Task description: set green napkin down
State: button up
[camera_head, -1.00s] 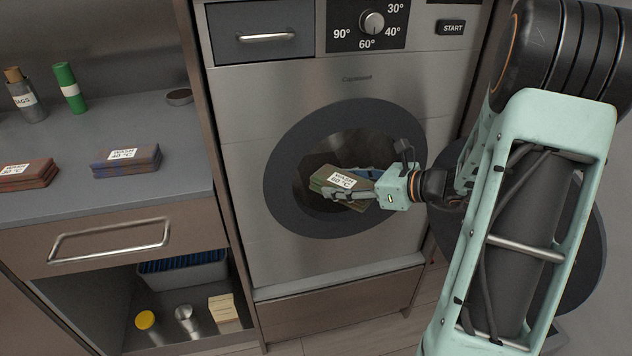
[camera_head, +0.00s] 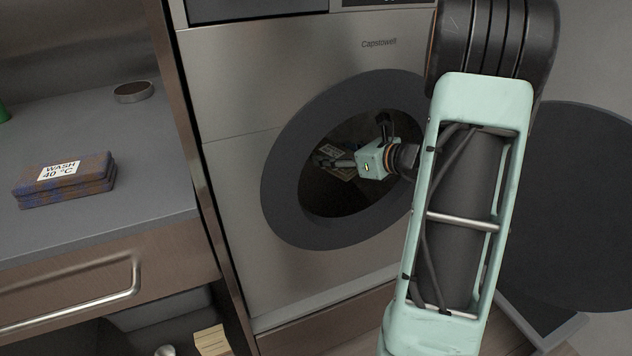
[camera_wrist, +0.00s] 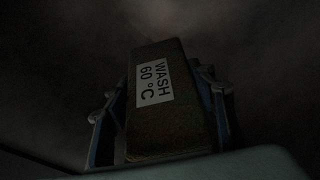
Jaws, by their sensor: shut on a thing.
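The green napkin (camera_wrist: 165,125) is a folded, dark, greenish-brown bundle with a white "WASH 60 °C" label. It fills the middle of the wrist view, between the fingers. My gripper (camera_head: 334,160) is shut on it inside the open round mouth of the washing machine (camera_head: 230,110). In the head view the napkin is dim and small at the fingertips, and its label shows faintly. Both fingers lie along its sides in the wrist view. I cannot tell whether the napkin touches the drum (camera_head: 335,205), which is in deep shadow.
The round door (camera_head: 575,215) stands open at the right. A blue-brown folded napkin (camera_head: 65,185) labelled "WASH 40 °C" lies on the left counter (camera_head: 130,225), with a small round dish (camera_head: 133,92) behind it.

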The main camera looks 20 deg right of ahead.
aim_at(332, 193)
notch_tip(332, 193, down, 10)
jog(key=b, duration=0.3)
jog(key=shift+b, duration=0.3)
jog(key=shift+f, duration=0.15)
jog(key=o, duration=1.2)
jog(key=shift+r, duration=0.35)
jog(key=p+v, duration=0.3)
jog(key=v, duration=0.9)
jog(key=shift+f, duration=0.2)
